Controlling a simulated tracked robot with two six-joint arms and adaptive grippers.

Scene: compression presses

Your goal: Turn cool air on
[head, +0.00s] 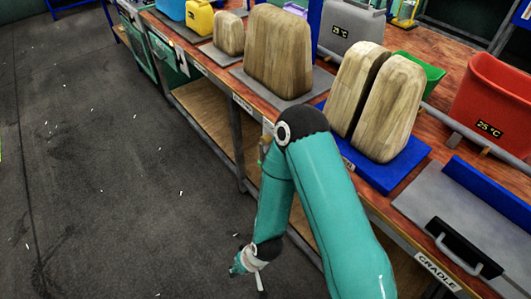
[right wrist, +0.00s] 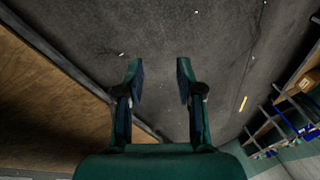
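No control clearly marked for cool air shows in either view. A small brass-coloured fitting (head: 265,146) sits at the bench's front edge, partly hidden by my arm; I cannot tell what it is. A red container (head: 492,95) and a grey container (head: 350,25) on the bench each carry a display reading 25 °C. My right gripper (head: 243,268) hangs low over the floor in front of the bench in the head view. In the right wrist view my right gripper (right wrist: 158,72) is open and empty, its fingers apart. My left gripper is not in view.
A wooden bench (head: 225,80) runs diagonally, with wooden forms (head: 278,52) and a split wooden form (head: 393,108) on a blue base (head: 385,178). A grey plate labelled CRADLE (head: 440,205) has a black handled part (head: 463,248). The dark floor (head: 100,180) at left is clear.

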